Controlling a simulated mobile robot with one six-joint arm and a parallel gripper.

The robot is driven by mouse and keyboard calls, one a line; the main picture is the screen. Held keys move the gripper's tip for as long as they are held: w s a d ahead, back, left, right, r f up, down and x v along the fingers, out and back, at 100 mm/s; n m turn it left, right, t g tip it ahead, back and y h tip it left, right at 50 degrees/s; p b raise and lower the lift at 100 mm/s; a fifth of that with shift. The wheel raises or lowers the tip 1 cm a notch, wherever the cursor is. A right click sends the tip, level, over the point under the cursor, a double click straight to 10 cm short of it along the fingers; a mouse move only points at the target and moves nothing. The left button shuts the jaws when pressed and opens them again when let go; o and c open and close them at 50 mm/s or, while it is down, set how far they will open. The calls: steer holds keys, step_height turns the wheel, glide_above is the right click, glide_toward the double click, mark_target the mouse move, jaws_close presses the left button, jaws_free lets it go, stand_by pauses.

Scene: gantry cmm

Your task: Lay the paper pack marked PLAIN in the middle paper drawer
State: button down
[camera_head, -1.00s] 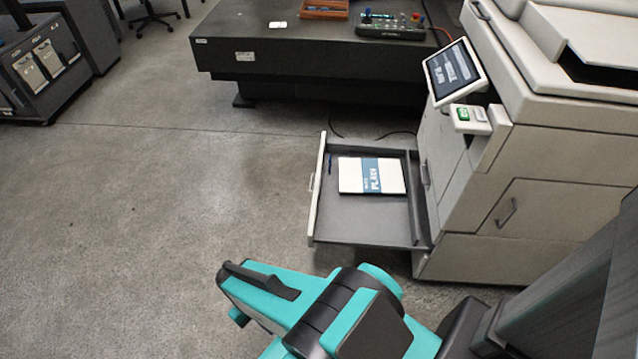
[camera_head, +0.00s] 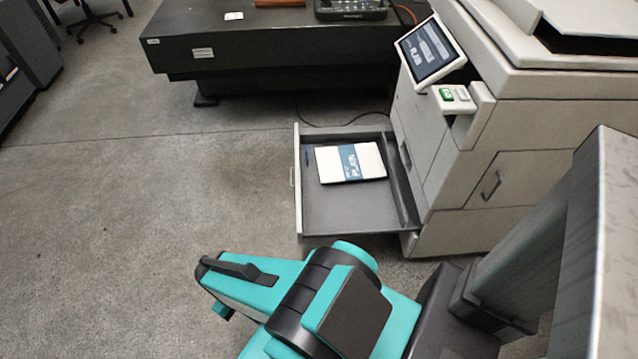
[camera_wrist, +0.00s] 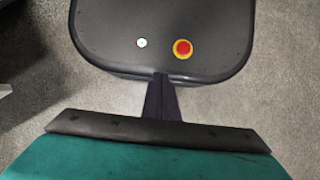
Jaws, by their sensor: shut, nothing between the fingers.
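The white paper pack (camera_head: 332,166) with a blue band lies flat in an open drawer (camera_head: 345,212) of the big light-grey printer (camera_head: 530,140). The band's lettering reads PLAIN, though it is blurred now. The pack sits toward the drawer's far half, inside the walls. I cannot tell for sure which drawer level this is. My gripper (camera_wrist: 160,97) shows in the wrist view as narrow dark fingers, shut and empty. In the head view my teal arm is in front of the drawer, on the near side, apart from it and the pack.
A tilted screen (camera_head: 430,50) and a green-lit card reader (camera_head: 453,97) stick out from the printer. A dark table (camera_head: 270,45) stands behind. The floor (camera_head: 140,220) left of the drawer is clear.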

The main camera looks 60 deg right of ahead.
steer(key=w+d+f+m+t+y+b, duration=0.15)
steer(key=w+d+m+b, duration=0.4)
steer(key=w+d, duration=0.65)
steer(key=w+d+r+m+t+b, duration=0.15)
steer(key=w+d+m+b, duration=0.45)
steer(key=d, duration=0.8)
steer(key=w+d+r+m+t+b, duration=0.1)
steer(key=w+d+r+m+b, duration=0.15)
steer(key=d, duration=1.15)
steer(key=s+d+r+m+b, duration=0.1)
steer(key=s+d, duration=0.4)
steer(key=d, duration=0.2)
steer(key=s+d+r+m+t+h+b, duration=0.1)
steer(key=s+d+r+b, duration=0.1)
steer(key=s+d, duration=0.3)
steer(key=d, duration=0.3)
steer(key=shift+r, duration=0.3)
steer(key=shift+a+h, duration=0.1)
steer(key=shift+h, duration=0.15)
